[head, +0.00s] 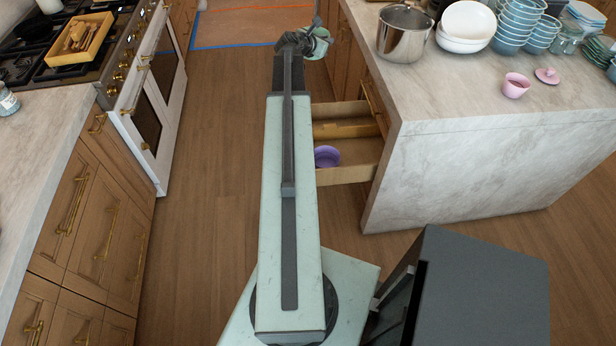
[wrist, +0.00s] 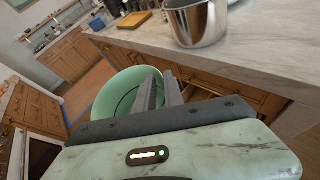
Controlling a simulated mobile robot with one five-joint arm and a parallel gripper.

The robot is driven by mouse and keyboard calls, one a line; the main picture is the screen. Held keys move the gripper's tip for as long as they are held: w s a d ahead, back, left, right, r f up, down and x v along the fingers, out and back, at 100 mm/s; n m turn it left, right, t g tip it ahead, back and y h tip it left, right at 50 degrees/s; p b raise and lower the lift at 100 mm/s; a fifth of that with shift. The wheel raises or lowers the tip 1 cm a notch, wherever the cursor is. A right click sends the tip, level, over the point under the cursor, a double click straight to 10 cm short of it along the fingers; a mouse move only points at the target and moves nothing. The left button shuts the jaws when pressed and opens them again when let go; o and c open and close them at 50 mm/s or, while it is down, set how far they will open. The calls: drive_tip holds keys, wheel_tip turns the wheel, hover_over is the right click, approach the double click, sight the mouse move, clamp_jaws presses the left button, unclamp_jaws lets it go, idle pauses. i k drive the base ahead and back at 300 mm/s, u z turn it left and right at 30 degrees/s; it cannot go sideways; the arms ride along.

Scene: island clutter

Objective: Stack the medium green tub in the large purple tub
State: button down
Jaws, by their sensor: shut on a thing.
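The green tub (wrist: 118,97) is held by my gripper (wrist: 160,88) in the wrist view, its rim tilted and its inside facing the camera. In the head view the green tub (head: 318,43) shows at the far end of my arm, next to my gripper (head: 300,38), beside the island and partly hidden. The purple tub (head: 327,156) sits in the open island drawer (head: 345,175), nearer to the camera than my gripper. My arm hides the drawer's left part.
The island counter (head: 440,95) holds a steel pot (head: 404,32), white bowls (head: 466,22), stacked blue bowls (head: 516,25) and a pink cup (head: 515,85). A stove (head: 110,60) stands at left. The wooden floor between is clear.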

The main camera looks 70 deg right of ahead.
sight(325, 162)
drive_tip(key=u, duration=0.25)
drive_tip(key=k, duration=1.45)
drive_tip(key=z, duration=0.1)
drive_tip(key=i, duration=0.85)
drive_tip(key=u, duration=0.1)
